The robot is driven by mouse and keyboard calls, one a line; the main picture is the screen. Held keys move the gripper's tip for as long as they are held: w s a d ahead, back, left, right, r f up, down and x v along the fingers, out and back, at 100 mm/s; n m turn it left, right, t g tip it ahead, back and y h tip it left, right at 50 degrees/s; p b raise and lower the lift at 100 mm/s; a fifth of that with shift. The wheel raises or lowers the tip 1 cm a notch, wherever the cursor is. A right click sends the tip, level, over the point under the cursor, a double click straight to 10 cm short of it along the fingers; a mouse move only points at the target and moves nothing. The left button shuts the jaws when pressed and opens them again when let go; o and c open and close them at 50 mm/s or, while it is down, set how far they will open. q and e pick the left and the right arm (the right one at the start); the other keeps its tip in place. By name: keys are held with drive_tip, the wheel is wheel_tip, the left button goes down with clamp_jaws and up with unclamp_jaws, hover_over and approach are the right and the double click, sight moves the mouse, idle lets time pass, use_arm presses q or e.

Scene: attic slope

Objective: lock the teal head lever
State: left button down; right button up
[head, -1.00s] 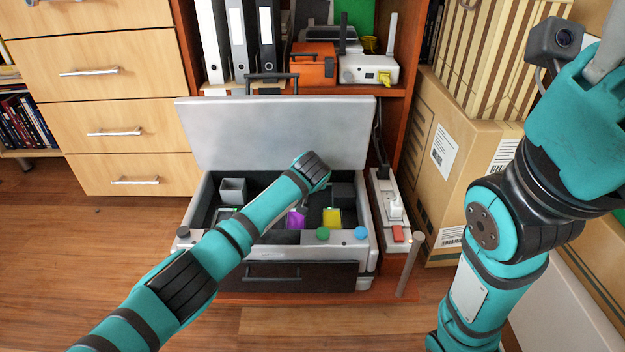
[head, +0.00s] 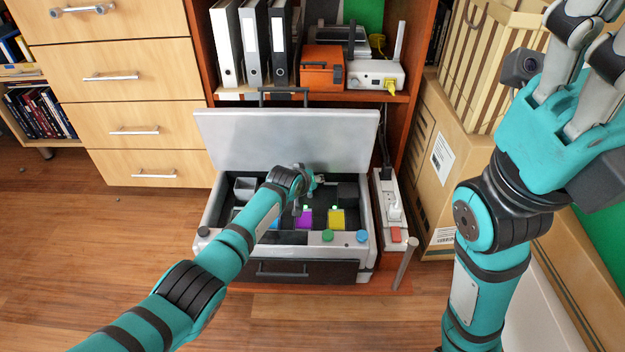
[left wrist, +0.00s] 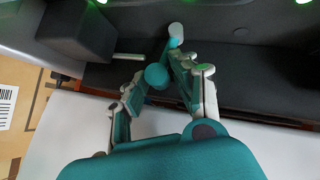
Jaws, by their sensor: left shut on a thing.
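An open grey case (head: 290,247) sits on the low shelf. My left gripper (head: 307,182) reaches down inside it, near the back wall below the raised lid. In the left wrist view, a round teal head (left wrist: 157,77) shows between the fingers of my left gripper (left wrist: 160,86). I take it as the lever's head, and the gripper is shut on it. In the head view the head cannot be told apart from the teal gripper. My right gripper (head: 588,60) is raised at the upper right, empty, with its fingers spread.
Purple (head: 304,219) and yellow (head: 337,218) blocks and a grey open box (head: 244,188) stand inside the case. Green (head: 328,236) and blue (head: 362,236) knobs sit on its front rim. A power strip (head: 391,210) stands to its right. The lid (head: 290,138) rises behind.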

use_arm(q)
drive_tip(key=c, duration=1.1)
unclamp_jaws()
drive_tip(key=shift+d, duration=0.35)
drive_tip(key=shift+a, duration=0.1)
drive_tip(key=shift+s+a, duration=0.1)
drive_tip(key=shift+s+a+r, duration=0.2)
drive_tip(key=shift+s+r, duration=0.15)
drive_tip(key=v, duration=1)
drive_tip(key=shift+s+d+r, duration=0.1)
drive_tip(key=shift+s+r, duration=0.15)
